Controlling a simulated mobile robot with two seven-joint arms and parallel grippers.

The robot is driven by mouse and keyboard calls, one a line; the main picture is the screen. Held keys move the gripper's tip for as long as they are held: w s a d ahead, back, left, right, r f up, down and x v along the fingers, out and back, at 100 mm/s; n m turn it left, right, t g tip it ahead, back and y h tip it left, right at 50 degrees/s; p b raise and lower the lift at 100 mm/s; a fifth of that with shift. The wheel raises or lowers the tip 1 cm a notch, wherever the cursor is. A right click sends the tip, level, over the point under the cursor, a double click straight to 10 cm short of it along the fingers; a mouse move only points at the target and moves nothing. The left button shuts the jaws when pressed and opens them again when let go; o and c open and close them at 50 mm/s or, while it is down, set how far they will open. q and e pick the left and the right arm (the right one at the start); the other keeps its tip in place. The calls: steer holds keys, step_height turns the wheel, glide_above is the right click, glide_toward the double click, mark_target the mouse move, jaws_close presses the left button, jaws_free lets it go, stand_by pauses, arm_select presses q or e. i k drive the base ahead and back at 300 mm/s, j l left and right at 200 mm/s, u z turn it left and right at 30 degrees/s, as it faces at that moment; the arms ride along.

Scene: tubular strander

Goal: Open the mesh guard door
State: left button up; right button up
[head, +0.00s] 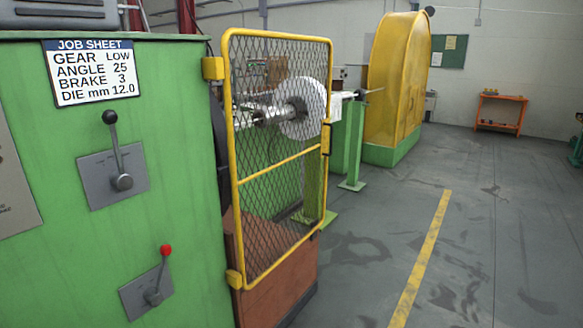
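The mesh guard door (280,155) stands in the middle of the head view. It has a yellow tube frame with a middle bar and dark diamond mesh. Yellow hinge blocks (213,68) join its left side to the green machine cabinet. A dark handle or latch (326,138) sits on its right edge. Through the mesh I see a shaft and a pale disc (305,108). I cannot tell for sure whether the door is fully closed. Neither of my grippers is in view.
The green cabinet (185,215) fills the left, with a job sheet (94,72), a black-knobbed lever (116,150) and a red-knobbed lever (160,275). A yellow wheel housing (392,80) stands behind. The grey floor at right is clear, with a yellow line (423,255).

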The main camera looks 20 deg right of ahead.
mark_target(326, 124)
steer(key=i+l+z, duration=0.4)
steer(key=i+l, duration=1.2)
